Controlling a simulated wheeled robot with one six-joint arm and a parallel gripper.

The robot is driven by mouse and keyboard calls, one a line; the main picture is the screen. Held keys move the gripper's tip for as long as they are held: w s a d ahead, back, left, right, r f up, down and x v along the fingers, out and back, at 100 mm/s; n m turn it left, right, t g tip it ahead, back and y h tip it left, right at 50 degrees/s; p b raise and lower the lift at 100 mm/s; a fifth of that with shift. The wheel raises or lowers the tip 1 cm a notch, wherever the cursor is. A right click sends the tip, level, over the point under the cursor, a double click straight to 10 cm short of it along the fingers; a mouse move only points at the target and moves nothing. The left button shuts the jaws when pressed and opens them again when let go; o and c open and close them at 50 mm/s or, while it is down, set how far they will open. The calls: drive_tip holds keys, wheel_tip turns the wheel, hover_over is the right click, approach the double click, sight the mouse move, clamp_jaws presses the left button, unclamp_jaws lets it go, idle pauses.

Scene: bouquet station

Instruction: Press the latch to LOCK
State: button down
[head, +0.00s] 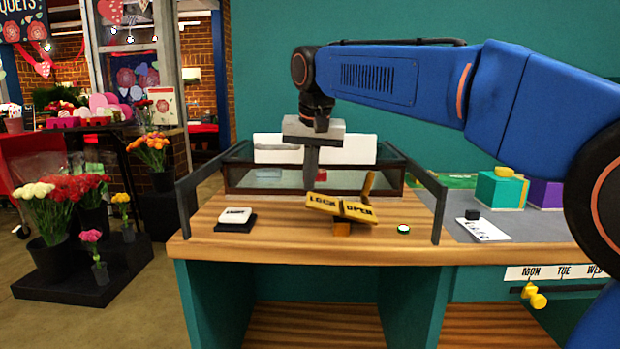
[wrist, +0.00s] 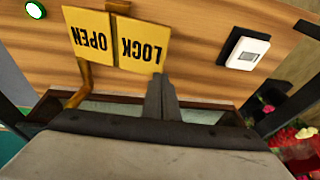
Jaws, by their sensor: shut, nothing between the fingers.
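The latch is a yellow rocker plate with a LOCK half (head: 322,203) at the left and an OPEN half (head: 360,212) at the right. It sits on a small orange-brown block, with the LOCK end tilted up and the OPEN end down. A yellow arm (head: 368,184) rises behind it. My gripper (head: 311,190) points down, shut and empty, at the LOCK end. In the wrist view its fingertips (wrist: 159,78) are beside the edge of the LOCK half (wrist: 143,44). I cannot tell whether they touch it.
A white-topped switch (head: 235,216) on a black base is at the left of the wooden counter (head: 270,246). A round green-rimmed button (head: 403,229) is right of the latch. A glass-sided case (head: 265,178) stands behind. Dark posts (head: 187,205) flank the counter.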

drive_tip(key=shift+a+f+h, duration=0.2)
drive_tip(key=shift+f+h, duration=0.05)
drive_tip(key=shift+h, duration=0.05)
drive_tip(key=shift+a+f+h, duration=0.5)
drive_tip(key=shift+f+h, duration=0.15)
drive_tip(key=shift+h, duration=0.15)
drive_tip(key=shift+a+f+n+h, duration=0.35)
drive_tip(key=shift+f+h, duration=0.4)
drive_tip(key=shift+h, duration=0.25)
drive_tip(key=shift+f, duration=0.15)
drive_tip(key=shift+a+f, duration=0.1)
drive_tip(key=shift+f, duration=0.45)
drive_tip(key=shift+r, duration=0.1)
